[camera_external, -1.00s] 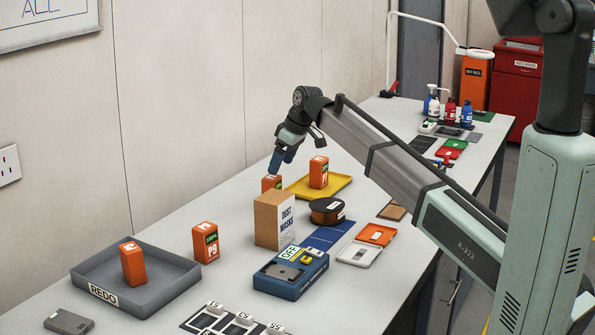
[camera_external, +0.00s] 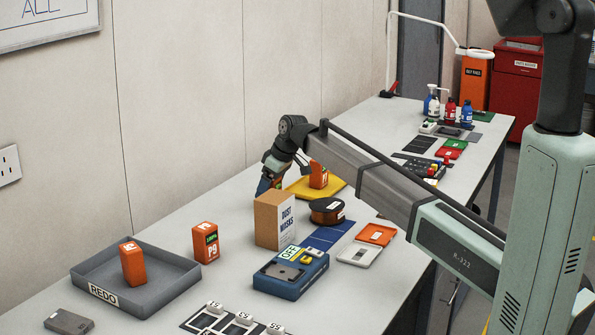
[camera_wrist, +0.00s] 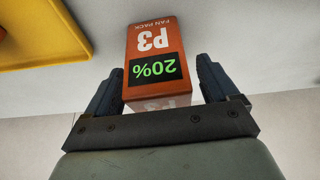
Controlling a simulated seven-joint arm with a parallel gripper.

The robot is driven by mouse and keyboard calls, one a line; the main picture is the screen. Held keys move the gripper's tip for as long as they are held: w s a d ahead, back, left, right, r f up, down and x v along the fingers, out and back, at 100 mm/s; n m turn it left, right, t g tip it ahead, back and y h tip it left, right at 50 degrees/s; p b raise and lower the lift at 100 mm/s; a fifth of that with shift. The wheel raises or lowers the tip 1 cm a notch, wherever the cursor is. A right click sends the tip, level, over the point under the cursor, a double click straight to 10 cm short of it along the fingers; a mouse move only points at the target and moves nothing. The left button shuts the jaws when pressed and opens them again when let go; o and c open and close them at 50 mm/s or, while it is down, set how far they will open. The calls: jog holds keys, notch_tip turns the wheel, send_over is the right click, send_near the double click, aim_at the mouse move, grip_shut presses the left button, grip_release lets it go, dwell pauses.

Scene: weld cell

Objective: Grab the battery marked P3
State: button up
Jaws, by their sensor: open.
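The battery marked P3 (camera_wrist: 152,38) is an orange block with a green "20%" display, seen upside down in the wrist view. My gripper (camera_wrist: 161,72) is open, with one dark finger on each side of the battery. A narrow gap shows at the left finger; contact at the right finger is hard to judge. In the external view my gripper (camera_external: 269,183) is low over the table behind the dust masks box (camera_external: 268,220). The box and my fingers hide most of the battery there.
A yellow tray (camera_external: 335,189) with another orange battery (camera_external: 318,175) is close to my gripper. Battery P9 (camera_external: 206,243) stands on the table in front. A grey REDO tray (camera_external: 175,283) holds one more battery (camera_external: 132,264). A spool (camera_external: 327,211) is right of the box.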

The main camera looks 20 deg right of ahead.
jog(key=c, duration=1.3)
